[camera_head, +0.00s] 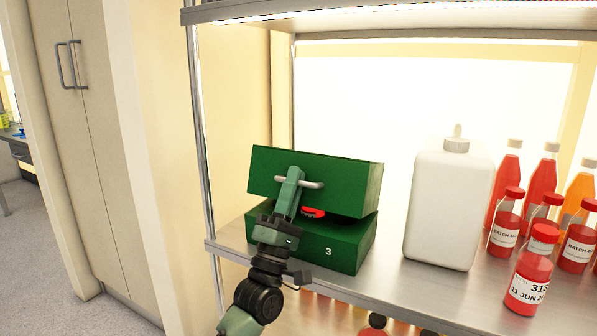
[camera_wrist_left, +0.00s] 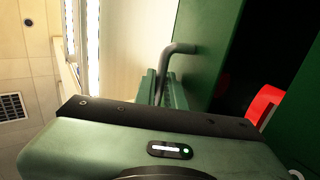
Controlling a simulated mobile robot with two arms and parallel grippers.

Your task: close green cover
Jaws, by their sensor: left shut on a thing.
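A green box marked 3 (camera_head: 345,256) stands on the metal shelf. Its green cover (camera_head: 345,188) is tilted up, with a dark gap between cover and box in front. My left gripper (camera_head: 297,180) is at the cover's front, its fingers shut on the grey bar handle (camera_head: 318,184). In the left wrist view the handle (camera_wrist_left: 180,48) shows between the cover (camera_wrist_left: 232,50) and the fingers. A red thing (camera_head: 313,212) shows in the gap, partly hidden; it also shows in the left wrist view (camera_wrist_left: 264,104). My right gripper is not in view.
A white jug (camera_head: 447,210) stands right of the box. Several bottles of red and orange juice stand farther right, one red bottle (camera_head: 530,270) near the shelf's front edge. A metal post (camera_head: 200,140) rises at the shelf's left, with the upper shelf (camera_head: 390,18) above.

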